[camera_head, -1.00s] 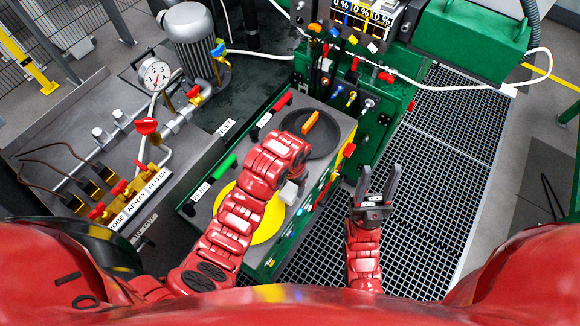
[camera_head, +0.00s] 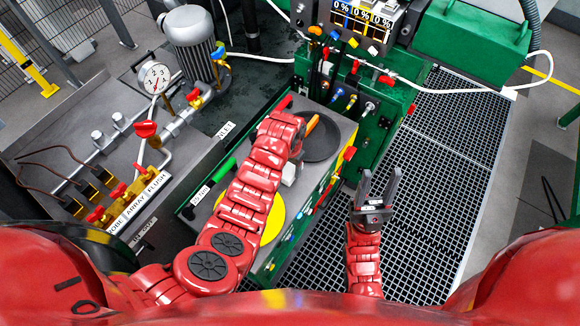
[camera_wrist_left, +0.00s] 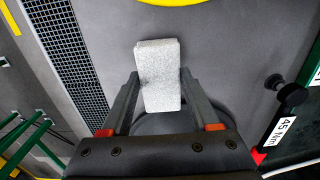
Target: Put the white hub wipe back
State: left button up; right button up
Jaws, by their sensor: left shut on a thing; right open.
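The white hub wipe (camera_wrist_left: 158,62) is a speckled pale block between the two fingers of my left gripper (camera_wrist_left: 160,78) in the left wrist view. The gripper is shut on it. In the head view the wipe (camera_head: 290,173) shows as a small white patch beside my left arm, over the grey top of the green bench (camera_head: 335,172). The left fingers are hidden there by the wrist. My right gripper (camera_head: 378,178) is open and empty, fingers pointing up over the dark floor grating.
A dark round dish (camera_head: 322,147) with an orange bar (camera_head: 312,124) lies at the bench's far end, a yellow disc (camera_head: 271,222) at its near end. Coloured knobs line the right side. A pipe panel with a gauge (camera_head: 154,76) stands left. The grating (camera_head: 440,150) is clear.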

pick_arm(q)
jog(key=shift+s+f, duration=0.2)
jog(key=shift+f, duration=0.1)
jog(key=o, duration=0.9)
jog(key=shift+o, duration=1.4)
jog(key=shift+w+f, duration=0.1)
jog(key=shift+w, duration=0.05)
jog(key=shift+r, duration=0.2)
